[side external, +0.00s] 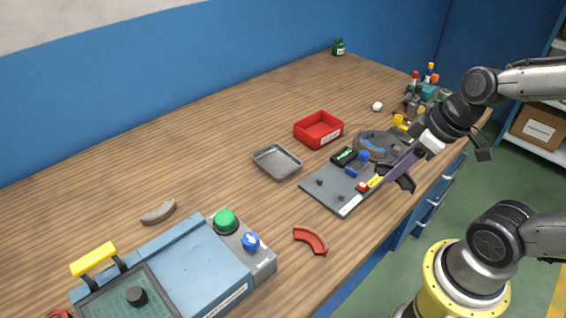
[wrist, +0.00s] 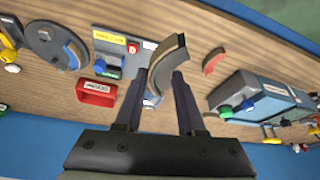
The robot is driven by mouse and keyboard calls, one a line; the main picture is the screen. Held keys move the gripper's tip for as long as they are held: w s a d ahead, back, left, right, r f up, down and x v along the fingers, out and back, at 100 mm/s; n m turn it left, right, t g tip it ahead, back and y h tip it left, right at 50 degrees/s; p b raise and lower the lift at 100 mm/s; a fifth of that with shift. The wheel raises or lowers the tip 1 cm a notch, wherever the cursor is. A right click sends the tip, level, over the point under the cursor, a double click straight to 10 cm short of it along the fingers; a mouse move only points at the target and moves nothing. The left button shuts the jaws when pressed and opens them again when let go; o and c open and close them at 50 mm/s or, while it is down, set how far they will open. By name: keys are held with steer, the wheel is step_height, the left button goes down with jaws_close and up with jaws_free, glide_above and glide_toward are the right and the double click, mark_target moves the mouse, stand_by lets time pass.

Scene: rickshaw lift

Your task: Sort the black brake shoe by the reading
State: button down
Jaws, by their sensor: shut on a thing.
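My gripper (side external: 396,172) is shut on a dark, curved brake shoe (side external: 403,181), held near the right edge of the grey gauge plate (side external: 325,190). In the wrist view the shoe (wrist: 166,58) stands tilted between the fingertips (wrist: 166,78) and looks grey-brown in the light. The gauge plate carries a small black display (side external: 344,156) with green characters too small to read, blue parts, a red button (side external: 362,187) and a yellow label. I cannot tell whether the shoe touches the plate. A red bin (side external: 318,131) and a grey metal tray (side external: 277,163) stand behind the plate.
A red shoe (side external: 311,240) lies near the front edge; a grey-brown shoe (side external: 158,212) lies at left. A blue machine (side external: 190,265) with green and blue knobs fills the front left. A round plate (side external: 372,139) with a blue shoe lies behind my gripper. The back left table is clear.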

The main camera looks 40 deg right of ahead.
stand_by(0.8)
steer(key=w+d+r+m, duration=0.2)
steer(key=w+r, duration=0.3)
steer(key=w, duration=0.3)
steer(key=n, duration=0.1)
glide_above(277, 164)
step_height(277, 164, down, 10)
steer(key=r, duration=0.1)
steer(key=shift+f, duration=3.35)
steer(key=shift+f, duration=0.45)
